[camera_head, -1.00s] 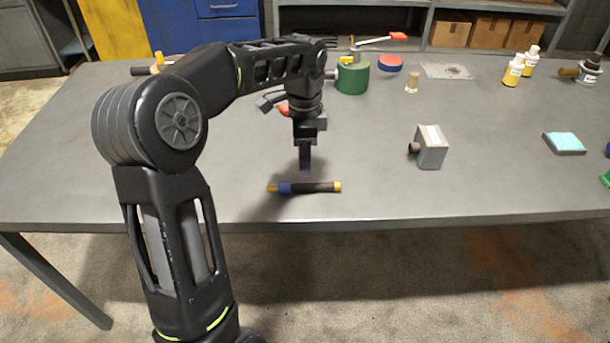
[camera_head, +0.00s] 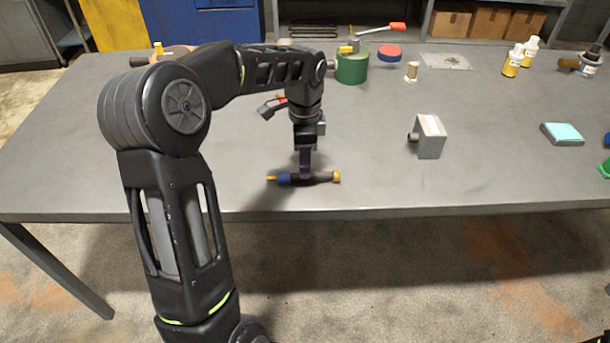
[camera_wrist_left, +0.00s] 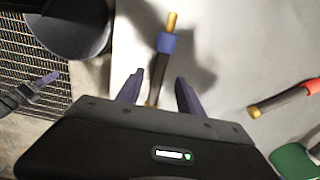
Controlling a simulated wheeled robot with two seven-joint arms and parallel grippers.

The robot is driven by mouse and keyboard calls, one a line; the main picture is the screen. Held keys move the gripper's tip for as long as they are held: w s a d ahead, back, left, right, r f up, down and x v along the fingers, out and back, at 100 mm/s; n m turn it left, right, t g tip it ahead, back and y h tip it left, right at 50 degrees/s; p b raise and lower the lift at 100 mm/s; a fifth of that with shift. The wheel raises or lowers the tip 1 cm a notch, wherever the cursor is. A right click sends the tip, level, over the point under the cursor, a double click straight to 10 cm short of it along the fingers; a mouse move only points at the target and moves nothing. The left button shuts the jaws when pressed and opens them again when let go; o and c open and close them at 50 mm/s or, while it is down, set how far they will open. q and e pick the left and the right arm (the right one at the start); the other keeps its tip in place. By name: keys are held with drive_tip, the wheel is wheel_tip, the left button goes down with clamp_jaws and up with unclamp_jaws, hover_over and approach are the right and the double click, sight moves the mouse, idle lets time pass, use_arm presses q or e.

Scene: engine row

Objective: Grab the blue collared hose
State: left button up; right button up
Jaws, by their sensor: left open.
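The blue collared hose (camera_head: 284,178) is a short dark hose with a blue collar and brass-coloured ends. It lies across the picture near the table's front edge. My left gripper (camera_head: 305,178) points down at the hose, its fingers at the hose's dark middle. In the left wrist view the hose (camera_wrist_left: 165,45) runs down between the two spread fingers of my left gripper (camera_wrist_left: 158,92). Those fingers are open, one on each side of the hose. The hose's near part is partly hidden by the gripper body. My right gripper is not in view.
A grey block with a dark knob (camera_head: 430,137) stands to the right on the table (camera_head: 370,195). A green cylinder (camera_head: 351,68) stands farther back. Table space right of the hose is clear.

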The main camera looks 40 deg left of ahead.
use_arm(q)
drive_tip(key=shift+d+f, duration=0.1)
drive_tip(key=shift+f, duration=1.9)
clamp_jaws()
